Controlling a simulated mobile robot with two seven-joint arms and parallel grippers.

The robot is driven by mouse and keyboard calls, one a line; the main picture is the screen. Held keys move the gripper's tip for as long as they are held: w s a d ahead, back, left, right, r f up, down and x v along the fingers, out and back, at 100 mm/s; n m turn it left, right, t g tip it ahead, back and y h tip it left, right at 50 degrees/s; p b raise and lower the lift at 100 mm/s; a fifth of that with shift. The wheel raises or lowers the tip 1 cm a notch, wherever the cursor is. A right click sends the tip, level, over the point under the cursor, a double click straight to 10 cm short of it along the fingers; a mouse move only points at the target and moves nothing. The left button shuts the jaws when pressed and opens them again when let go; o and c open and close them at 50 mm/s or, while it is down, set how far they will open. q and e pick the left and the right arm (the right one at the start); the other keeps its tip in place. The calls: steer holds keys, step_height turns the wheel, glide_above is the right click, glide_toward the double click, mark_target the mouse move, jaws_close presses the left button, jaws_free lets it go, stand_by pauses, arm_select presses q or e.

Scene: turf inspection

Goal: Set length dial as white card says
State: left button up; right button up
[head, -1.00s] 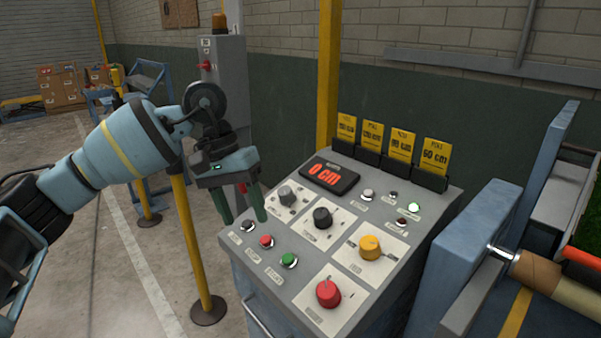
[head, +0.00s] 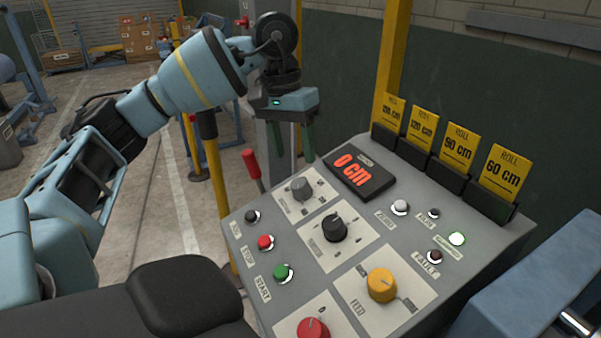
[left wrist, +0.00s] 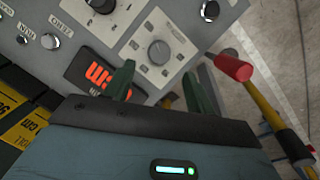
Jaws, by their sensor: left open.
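The sloped grey control panel (head: 300,262) carries a grey knob (head: 301,188), a black knob (head: 334,228), a yellow knob (head: 382,285) and a red knob (head: 313,328) on pale plates. The display (head: 359,175) reads 0 cm in orange. My left gripper (head: 295,155) is open, fingers down, by the grey knob at the panel's far left. In the left wrist view the grey knob (left wrist: 160,52) shows just beyond and between the fingertips (left wrist: 159,74), apparently untouched. I see no white card.
Yellow roll cards (head: 458,146) stand in black holders along the panel's back edge; two read 90 cm and 60 cm. Push buttons (head: 265,242) line the left side. A yellow post (head: 391,60) rises behind, and a red-tipped lever (head: 251,163) stands left.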

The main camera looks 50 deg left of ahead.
mark_target(299, 181)
arm_select(q)
steer(key=f, duration=0.4)
steer(key=d+f, duration=0.1)
steer(key=f, duration=0.1)
steer(key=shift+w+f, duration=0.25)
steer(key=shift+f, duration=0.1)
steer(key=c, duration=1)
